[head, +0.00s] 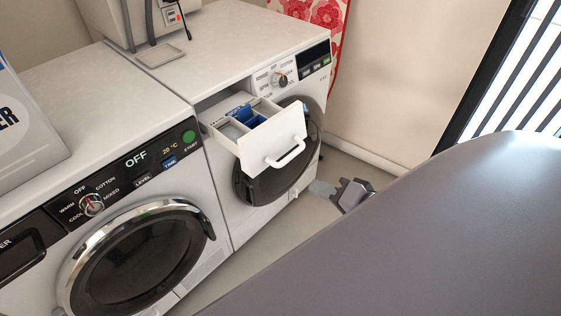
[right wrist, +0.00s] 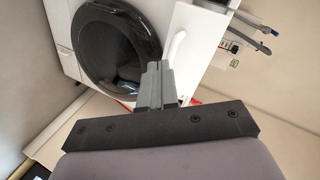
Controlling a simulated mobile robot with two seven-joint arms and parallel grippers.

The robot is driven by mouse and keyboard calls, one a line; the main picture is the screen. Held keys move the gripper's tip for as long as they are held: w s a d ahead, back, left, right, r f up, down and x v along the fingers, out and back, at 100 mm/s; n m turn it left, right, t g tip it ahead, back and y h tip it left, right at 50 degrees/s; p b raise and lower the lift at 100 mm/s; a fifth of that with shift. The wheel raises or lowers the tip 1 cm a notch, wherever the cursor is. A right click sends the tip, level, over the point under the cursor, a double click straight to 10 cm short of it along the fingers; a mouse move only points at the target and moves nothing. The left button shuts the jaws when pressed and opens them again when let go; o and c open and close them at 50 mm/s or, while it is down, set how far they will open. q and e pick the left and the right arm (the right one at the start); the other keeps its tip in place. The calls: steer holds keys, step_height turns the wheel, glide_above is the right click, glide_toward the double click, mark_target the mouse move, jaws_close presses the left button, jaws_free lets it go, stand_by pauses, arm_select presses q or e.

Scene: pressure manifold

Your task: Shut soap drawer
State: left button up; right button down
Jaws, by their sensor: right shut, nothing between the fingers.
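The soap drawer (head: 273,146) is pulled well out of the washing machine (head: 225,190) at the back right. It has a white front with a white bar handle (head: 286,153), and blue and grey compartments show inside. In the right wrist view, the handle (right wrist: 174,47) shows just above the fingers. My right gripper (head: 350,192) is below and to the right of the drawer in the head view, apart from it. Its fingers (right wrist: 157,66) are together with nothing between them. My left gripper is in neither view.
A second machine (head: 130,230) with a dial and round door stands to the left. A box (head: 25,130) stands on its top at the left edge. My large grey arm link covers the lower right. Open floor (head: 330,172) lies beside the washing machine, along the wall.

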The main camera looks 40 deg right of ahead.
step_height(320, 180, up, 3)
steer(key=d+m+t+b, duration=0.1)
steer(key=d+m+b, duration=0.1)
steer(key=m, duration=0.2)
glide_toward(271, 146)
steer(key=shift+t+y, duration=0.3)
steer(key=shift+y, duration=0.1)
steer(key=x, duration=0.5)
steer(key=shift+w+d+f, duration=0.2)
steer(key=shift+w+f, duration=0.1)
steer(key=shift+f, duration=0.2)
steer(key=shift+w+a+f, duration=0.1)
steer(key=shift+w+a, duration=0.05)
steer(key=shift+w, duration=0.35)
steer(key=shift+w, duration=0.15)
